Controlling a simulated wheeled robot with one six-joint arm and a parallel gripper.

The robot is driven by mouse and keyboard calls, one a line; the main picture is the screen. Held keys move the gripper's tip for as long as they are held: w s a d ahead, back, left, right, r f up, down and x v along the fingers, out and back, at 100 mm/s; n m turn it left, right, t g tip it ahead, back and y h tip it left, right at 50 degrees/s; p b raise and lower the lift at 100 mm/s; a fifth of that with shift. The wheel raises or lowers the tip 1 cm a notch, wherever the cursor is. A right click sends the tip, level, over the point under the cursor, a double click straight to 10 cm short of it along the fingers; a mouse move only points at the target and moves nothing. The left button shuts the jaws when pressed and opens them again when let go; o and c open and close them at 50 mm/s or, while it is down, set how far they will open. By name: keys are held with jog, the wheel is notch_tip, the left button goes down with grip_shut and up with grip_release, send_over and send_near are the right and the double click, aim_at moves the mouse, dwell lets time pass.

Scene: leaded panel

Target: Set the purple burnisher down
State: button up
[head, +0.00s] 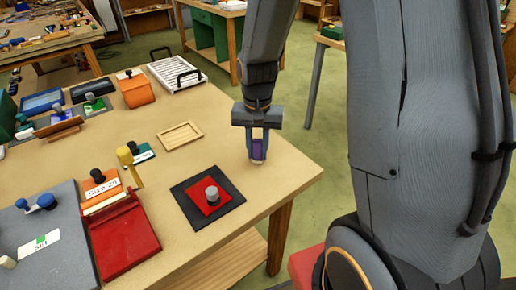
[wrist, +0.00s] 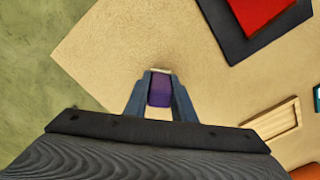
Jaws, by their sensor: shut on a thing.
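My gripper (head: 257,148) points down over the table's right side and is shut on the purple burnisher (head: 257,151). The burnisher is mostly hidden between the fingers, with a pale tip showing at its lower end. In the wrist view the purple burnisher (wrist: 160,90) sits between the two blue-grey fingers of my gripper (wrist: 160,85). Bare tabletop (head: 285,165) lies below it, near the table's right edge. I cannot tell whether the burnisher touches the table.
A dark mat (head: 180,196) with a red square (head: 201,205) and a grey knob lies in front and to the left. A shallow wooden tray (head: 180,146) lies to the left. The right corner is clear.

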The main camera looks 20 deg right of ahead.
jog(key=o, duration=1)
jog(key=shift+f, duration=0.15)
notch_tip(320, 180, up, 12)
jog(key=b, duration=0.2)
jog(key=shift+b, duration=0.3)
jog(key=s+f+n, duration=0.1)
jog(key=s+f, duration=0.1)
jog(key=s, duration=0.1)
jog(key=s+f+n+t, duration=0.1)
jog(key=s+f+n, duration=0.1)
jog(key=s+f, duration=0.1)
jog(key=s+f+n, duration=0.2)
jog(key=s, duration=0.1)
jog(key=shift+f, duration=0.4)
